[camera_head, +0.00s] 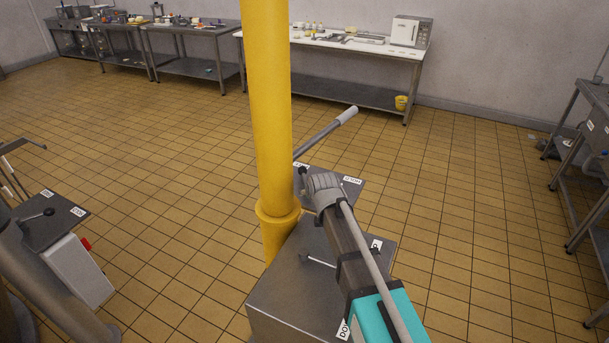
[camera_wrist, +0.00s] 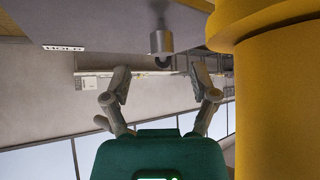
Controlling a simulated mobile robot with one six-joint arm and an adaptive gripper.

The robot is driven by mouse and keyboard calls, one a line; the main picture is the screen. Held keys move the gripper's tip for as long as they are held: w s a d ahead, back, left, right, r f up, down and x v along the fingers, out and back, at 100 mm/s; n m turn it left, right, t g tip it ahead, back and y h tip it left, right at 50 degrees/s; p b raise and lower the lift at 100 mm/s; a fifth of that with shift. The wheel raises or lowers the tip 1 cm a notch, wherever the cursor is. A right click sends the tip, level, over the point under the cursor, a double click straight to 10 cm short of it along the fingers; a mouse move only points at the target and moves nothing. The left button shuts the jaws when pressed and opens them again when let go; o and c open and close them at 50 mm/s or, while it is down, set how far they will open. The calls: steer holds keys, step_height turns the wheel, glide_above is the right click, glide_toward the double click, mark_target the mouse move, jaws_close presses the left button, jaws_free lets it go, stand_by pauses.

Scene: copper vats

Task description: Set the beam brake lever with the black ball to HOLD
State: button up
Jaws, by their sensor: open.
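In the wrist view my gripper (camera_wrist: 159,70) is open, its two fingers spread with nothing held. Beyond and between the fingertips, a grey cylinder (camera_wrist: 161,42) has a dark round end; I cannot tell if this is the black ball. A HOLD label (camera_wrist: 64,48) is on the plate edge at upper left. In the head view a grey bar with a pale end (camera_head: 346,116) rises beside the labelled plate (camera_head: 330,181) behind the yellow post. My arm's end is by the post; the fingers are hidden there.
The thick yellow post (camera_head: 270,110) stands close to my arm and fills the wrist view's right side. A metal box (camera_head: 285,290) with a small lever is in front. Another box with a black-knobbed lever (camera_head: 40,214) stands left. Tiled floor is open behind; tables line the wall.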

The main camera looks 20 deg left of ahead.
glide_toward(304, 174)
steer(key=x, duration=0.5)
steer(key=b+x, duration=0.2)
steer(key=x, duration=0.1)
steer(key=shift+w+a+f+b, duration=0.1)
steer(key=shift+a+f+b, duration=0.1)
steer(key=shift+b, duration=0.1)
steer(key=shift+w+a+f+b, duration=0.2)
steer(key=shift+w+f+b, duration=0.25)
steer(key=shift+w, duration=0.05)
jaws_close()
